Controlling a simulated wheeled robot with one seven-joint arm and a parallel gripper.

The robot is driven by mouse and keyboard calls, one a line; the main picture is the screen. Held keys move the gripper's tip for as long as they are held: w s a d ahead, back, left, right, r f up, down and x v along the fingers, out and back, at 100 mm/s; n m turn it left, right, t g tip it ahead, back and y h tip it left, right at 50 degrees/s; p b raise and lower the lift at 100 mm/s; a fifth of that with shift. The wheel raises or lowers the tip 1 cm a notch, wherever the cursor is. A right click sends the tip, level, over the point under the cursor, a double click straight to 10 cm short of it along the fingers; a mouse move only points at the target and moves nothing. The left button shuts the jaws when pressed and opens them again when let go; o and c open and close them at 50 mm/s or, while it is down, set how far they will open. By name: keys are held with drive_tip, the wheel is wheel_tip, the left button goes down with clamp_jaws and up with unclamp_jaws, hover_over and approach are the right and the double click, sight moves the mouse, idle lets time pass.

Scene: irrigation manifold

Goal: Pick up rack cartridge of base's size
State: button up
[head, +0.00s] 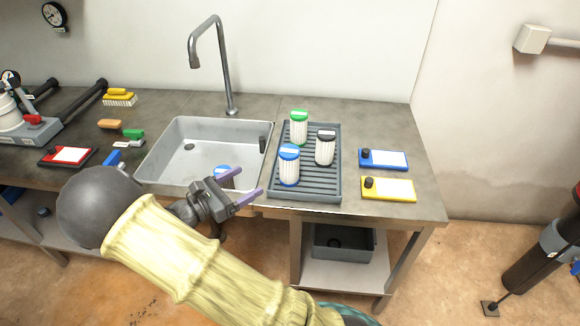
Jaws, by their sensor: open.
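A dark ridged rack (318,190) right of the sink holds three upright white pleated cartridges. One has a green cap (299,128), one a blue cap (289,168), and one a dark cap (325,149). The blue-capped one looks widest and stands at the near left. Another blue-topped cartridge (222,171) is in the sink, partly hidden by my gripper. My gripper (251,182) is open and empty over the sink's near right edge, its purple fingers pointing at the rack, left of the blue-capped cartridge. The grey base (42,134) at far left is cut off by the frame.
The sink (195,136) has a tall faucet (222,65). Blue (383,159) and yellow (388,189) trays with white labels lie right of the rack; a red one (68,156) lies left. Brushes and small coloured blocks lie left of the sink. A grey bin (343,241) sits below.

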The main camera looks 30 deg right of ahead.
sight(280, 163)
drive_tip(key=x, duration=1.1)
drive_tip(key=shift+d+b, duration=0.15)
drive_tip(key=shift+b, duration=0.25)
drive_tip(key=x, duration=0.5)
drive_tip(key=shift+s+d+f+b, duration=0.15)
drive_tip(key=shift+s+f+b, duration=0.05)
drive_tip(key=shift+b, duration=0.1)
drive_tip(key=c, duration=1.1)
wheel_tip(280, 163, up, 10)
drive_tip(key=shift+r+p, duration=0.1)
drive_tip(key=shift+p, duration=0.85)
drive_tip(key=shift+c, duration=0.2)
